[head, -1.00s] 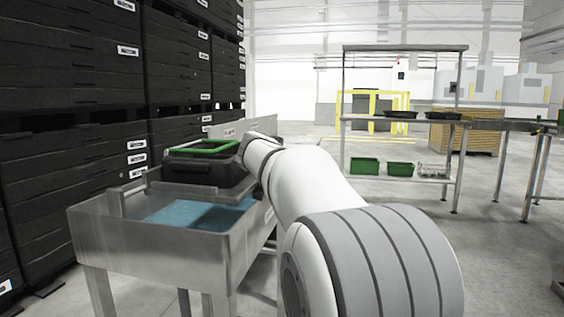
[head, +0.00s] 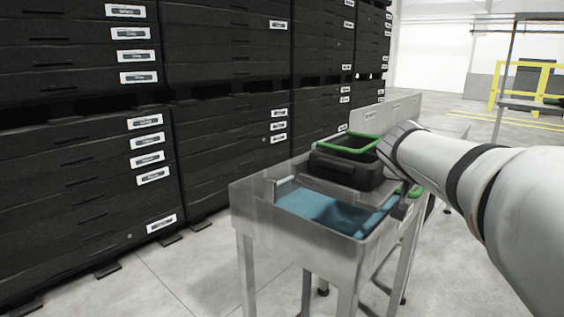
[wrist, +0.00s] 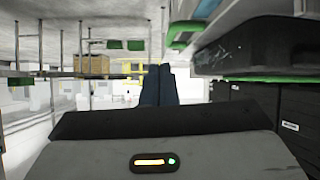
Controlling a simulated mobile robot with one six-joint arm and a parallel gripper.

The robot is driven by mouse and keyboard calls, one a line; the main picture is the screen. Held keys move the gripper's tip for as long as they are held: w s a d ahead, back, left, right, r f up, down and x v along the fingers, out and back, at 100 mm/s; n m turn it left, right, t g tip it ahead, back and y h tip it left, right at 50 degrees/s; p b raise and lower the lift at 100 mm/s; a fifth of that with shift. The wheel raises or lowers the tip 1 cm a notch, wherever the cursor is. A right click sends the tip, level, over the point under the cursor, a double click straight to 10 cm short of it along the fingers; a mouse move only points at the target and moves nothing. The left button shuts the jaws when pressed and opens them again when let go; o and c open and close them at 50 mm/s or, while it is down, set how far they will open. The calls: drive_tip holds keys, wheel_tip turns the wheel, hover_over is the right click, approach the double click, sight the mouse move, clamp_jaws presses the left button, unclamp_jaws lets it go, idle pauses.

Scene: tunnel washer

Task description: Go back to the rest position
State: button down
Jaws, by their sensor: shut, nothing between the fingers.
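My gripper (wrist: 159,75) shows in the wrist view as two dark blue fingers side by side, closed together with nothing between them. In the head view my white arm reaches in from the right edge toward the washer's steel basin (head: 262,207), and the gripper itself is mostly hidden at the arm's far end. A black case (head: 345,171) with a green-rimmed tray (head: 371,146) on top sits at the back of the basin, just left of the arm's end. I cannot tell whether the arm touches it.
Blue water or lining (head: 325,210) shows in the basin. Tall stacks of black crates (head: 85,190) stand behind and left. The floor (head: 165,275) in front of them is clear. A yellow frame (head: 540,82) stands far right. The wrist view looks upside down, with a dark case (wrist: 262,45) close at right.

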drive_tip(key=s+a+r+n+g+y+p, duration=0.2)
drive_tip(key=s+a+p, duration=0.5)
drive_tip(key=s+p, duration=0.4)
drive_tip(key=s+a+r+n+g+y+p, duration=0.2)
drive_tip(key=s+a+n+g+y+p, duration=0.2)
drive_tip(key=s+a+p, duration=0.3)
drive_tip(key=shift+s+a+r+n+y+p, duration=0.2)
drive_tip(key=shift+s+a+n+y+p, duration=0.35)
drive_tip(key=shift+s+p, duration=2.3)
